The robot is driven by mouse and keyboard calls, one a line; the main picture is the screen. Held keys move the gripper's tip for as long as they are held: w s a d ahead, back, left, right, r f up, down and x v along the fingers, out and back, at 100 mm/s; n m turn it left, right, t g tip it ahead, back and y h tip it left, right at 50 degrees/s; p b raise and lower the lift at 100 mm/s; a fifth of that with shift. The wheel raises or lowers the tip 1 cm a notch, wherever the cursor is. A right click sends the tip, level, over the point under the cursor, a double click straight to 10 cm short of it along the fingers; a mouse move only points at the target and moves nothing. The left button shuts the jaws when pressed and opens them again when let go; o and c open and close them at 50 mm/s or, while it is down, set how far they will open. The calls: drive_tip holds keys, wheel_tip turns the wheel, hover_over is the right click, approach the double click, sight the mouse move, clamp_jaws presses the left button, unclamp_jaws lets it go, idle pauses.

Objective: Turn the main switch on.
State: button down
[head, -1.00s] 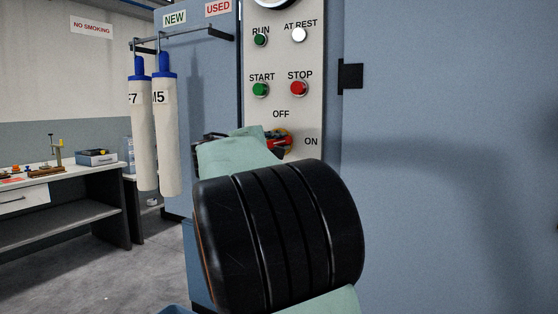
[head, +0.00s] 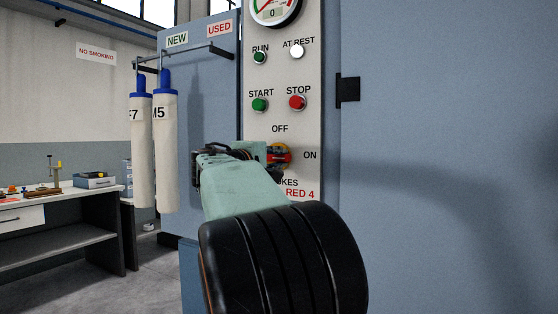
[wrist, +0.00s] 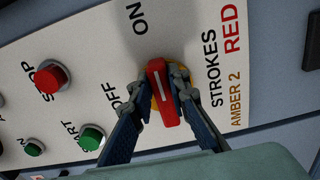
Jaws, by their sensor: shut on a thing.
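The main switch has a red handle with a white line on a yellow disc. It shows in the head view (head: 281,155), partly covered by my gripper, and in the wrist view (wrist: 162,92). My gripper (wrist: 162,100) is shut on the red handle, with one dark finger on each side. In the wrist view the handle's white line runs roughly towards the ON label (wrist: 140,18); the OFF label (wrist: 122,97) is off to the side. In the head view my gripper (head: 268,152) is at the switch, and my arm hides the area below it.
Above the switch are a green START button (head: 259,104), a red STOP button (head: 297,102) and a lit AT REST lamp (head: 297,51). Two hanging tubes (head: 153,140) and a workbench (head: 60,215) stand to the left.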

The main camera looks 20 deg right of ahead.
drive_tip(key=c, duration=1.8)
unclamp_jaws()
drive_tip(key=shift+c, duration=0.2)
drive_tip(key=v, duration=1.2)
drive_tip(key=shift+f, duration=0.15)
